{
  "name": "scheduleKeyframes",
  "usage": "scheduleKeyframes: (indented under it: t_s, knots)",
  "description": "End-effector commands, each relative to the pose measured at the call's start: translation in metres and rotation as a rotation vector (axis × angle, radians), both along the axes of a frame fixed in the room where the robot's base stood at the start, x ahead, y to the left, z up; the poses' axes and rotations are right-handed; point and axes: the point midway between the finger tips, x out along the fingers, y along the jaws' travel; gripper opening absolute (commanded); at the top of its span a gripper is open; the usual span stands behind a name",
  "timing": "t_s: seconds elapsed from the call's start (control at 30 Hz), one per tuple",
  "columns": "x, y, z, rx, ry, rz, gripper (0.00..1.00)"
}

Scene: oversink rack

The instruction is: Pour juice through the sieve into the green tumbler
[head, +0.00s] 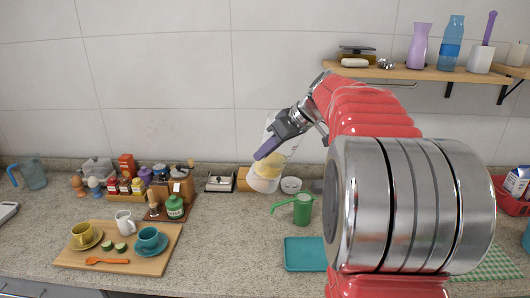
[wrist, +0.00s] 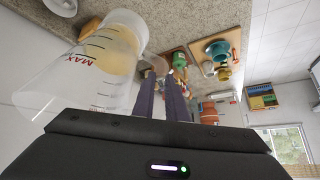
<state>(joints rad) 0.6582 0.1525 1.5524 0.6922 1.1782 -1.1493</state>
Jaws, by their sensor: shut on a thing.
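My gripper (head: 266,151), with purple fingers, is shut on a clear measuring jug (head: 287,148) and holds it above the counter. The jug holds yellow juice and looks tilted. In the wrist view the jug (wrist: 88,80), with a red MAX mark, is beside the fingers (wrist: 163,97); the exact grip is hard to see. The green tumbler (head: 302,211) stands on the counter, below and right of the jug. A green handle sticks out left from its top, apparently the sieve's (head: 283,203); its mesh cannot be made out.
A board (head: 75,258) with a yellow cup (head: 84,234), a teal cup (head: 149,239) and a white jug (head: 125,222) lies left. Jars and a green canister (head: 175,207) stand behind it. A teal tray (head: 303,254) lies in front of the tumbler. A shelf (head: 420,72) hangs above right.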

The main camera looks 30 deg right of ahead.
Motion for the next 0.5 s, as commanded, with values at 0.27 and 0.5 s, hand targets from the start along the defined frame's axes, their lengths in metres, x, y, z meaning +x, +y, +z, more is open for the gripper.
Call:
scheduleKeyframes:
  t_s: [0.27, 0.5]
  knots:
    - [0.0011, 0.0009, 0.002, 0.11, -0.107, -0.003, 0.0]
    - [0.0026, 0.002, 0.0029, 0.197, -0.196, -0.003, 0.0]
